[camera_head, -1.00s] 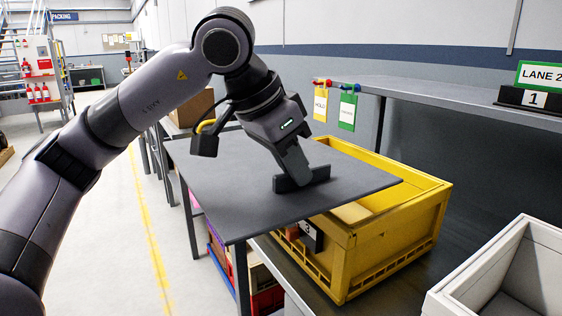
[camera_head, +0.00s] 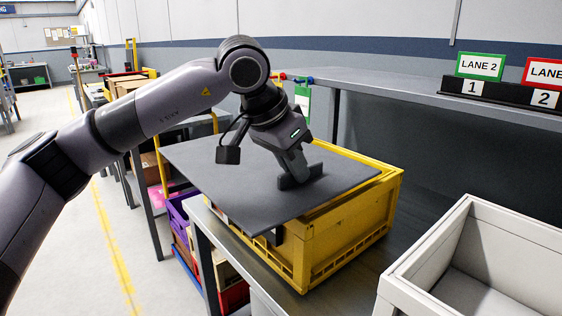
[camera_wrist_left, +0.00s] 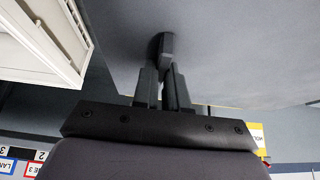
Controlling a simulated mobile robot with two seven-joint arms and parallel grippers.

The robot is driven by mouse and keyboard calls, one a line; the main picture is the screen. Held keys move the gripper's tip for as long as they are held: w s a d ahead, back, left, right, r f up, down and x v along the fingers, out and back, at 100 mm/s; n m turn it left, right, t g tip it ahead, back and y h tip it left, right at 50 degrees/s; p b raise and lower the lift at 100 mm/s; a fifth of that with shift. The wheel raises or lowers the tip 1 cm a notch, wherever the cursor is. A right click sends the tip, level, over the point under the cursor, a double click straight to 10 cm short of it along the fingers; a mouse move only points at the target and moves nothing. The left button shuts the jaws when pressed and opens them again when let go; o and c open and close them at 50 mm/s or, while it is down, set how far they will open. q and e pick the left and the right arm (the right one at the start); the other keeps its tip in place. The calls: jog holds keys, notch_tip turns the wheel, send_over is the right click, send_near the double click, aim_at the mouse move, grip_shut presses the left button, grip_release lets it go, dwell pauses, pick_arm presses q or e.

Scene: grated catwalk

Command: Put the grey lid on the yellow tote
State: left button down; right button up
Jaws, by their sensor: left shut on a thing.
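The grey lid (camera_head: 215,172) is a flat dark panel with a raised handle (camera_head: 301,176) on top. My left gripper (camera_head: 297,170) is shut on that handle; the left wrist view also shows the fingers (camera_wrist_left: 163,85) closed around it. The yellow tote (camera_head: 345,232) stands on a dark bench. The lid lies over much of the tote's opening but sits off to the left, with its left part sticking out past the tote. The tote's back and right rims show. I cannot tell whether the lid touches the rim. My right gripper is not in view.
A pale grey tote (camera_head: 425,260) stands right of the yellow one on the bench, and shows in the left wrist view (camera_wrist_left: 45,40). A shelf (camera_head: 400,85) with lane signs (camera_head: 480,67) runs behind. Coloured crates (camera_head: 180,215) sit at lower left.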

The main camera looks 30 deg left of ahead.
aim_at(315, 163)
pick_arm(q)
jog(key=shift+w+d+r, duration=0.25)
jog(key=shift+w, duration=0.25)
jog(key=w+p, duration=0.1)
jog(key=w+d+p, duration=0.1)
jog(key=w, duration=0.1)
jog(key=w+p, duration=0.1)
jog(key=w+d+p, duration=0.1)
jog(key=w+p, duration=0.1)
jog(key=shift+w+d, duration=0.3)
jog(key=shift+d, duration=0.05)
jog(key=shift+w+d+f+p, duration=0.15)
jog(key=shift+w+d+p, duration=0.1)
jog(key=shift+w+p, duration=0.45)
jog(key=shift+p, duration=0.55)
dwell(1.9)
jog(key=shift+f, duration=0.45)
dwell(3.0)
